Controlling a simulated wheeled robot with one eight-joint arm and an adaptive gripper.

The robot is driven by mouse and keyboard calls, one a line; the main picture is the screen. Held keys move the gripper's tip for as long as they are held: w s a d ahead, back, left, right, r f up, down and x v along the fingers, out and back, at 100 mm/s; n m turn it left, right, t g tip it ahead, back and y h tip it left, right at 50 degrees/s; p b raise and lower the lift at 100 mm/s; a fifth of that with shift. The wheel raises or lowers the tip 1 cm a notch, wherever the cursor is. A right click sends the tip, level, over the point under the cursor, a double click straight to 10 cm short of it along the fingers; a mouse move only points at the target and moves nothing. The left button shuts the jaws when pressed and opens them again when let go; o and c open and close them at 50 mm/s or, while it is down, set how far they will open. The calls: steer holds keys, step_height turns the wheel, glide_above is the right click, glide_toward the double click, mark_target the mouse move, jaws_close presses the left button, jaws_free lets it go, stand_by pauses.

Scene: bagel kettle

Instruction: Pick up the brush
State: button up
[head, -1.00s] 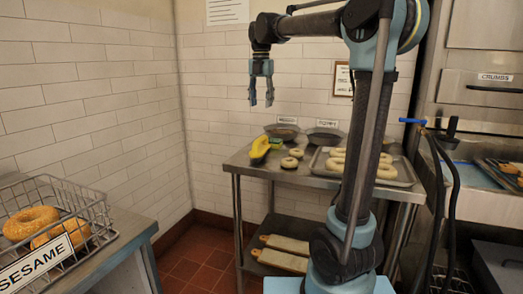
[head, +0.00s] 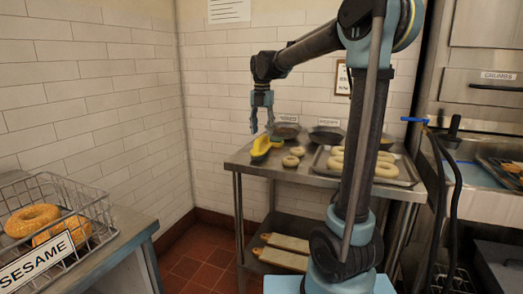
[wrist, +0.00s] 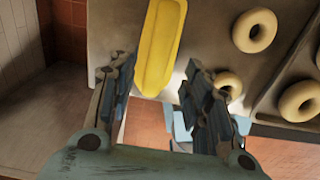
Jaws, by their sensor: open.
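A long yellow object, which looks like the brush (head: 261,147), lies at the left end of the metal table (head: 247,166). Its bristles cannot be made out. My gripper (head: 262,130) points down just above it, open and empty. In the wrist view the brush (wrist: 160,45) runs lengthwise between and beyond the two open fingers of my gripper (wrist: 158,68). The fingers appear apart from it.
Small bagels (head: 291,161) lie right of the brush, and a tray (head: 405,175) of bagel rings stands farther right. Dark pans (head: 326,135) stand behind, near the tiled wall. A wire basket (head: 85,200) of sesame bagels is at the left. Red floor separates the counters.

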mark_target(261, 139)
steer(key=shift+w+a+f, duration=0.15)
steer(key=shift+f, duration=2.4)
jaws_close()
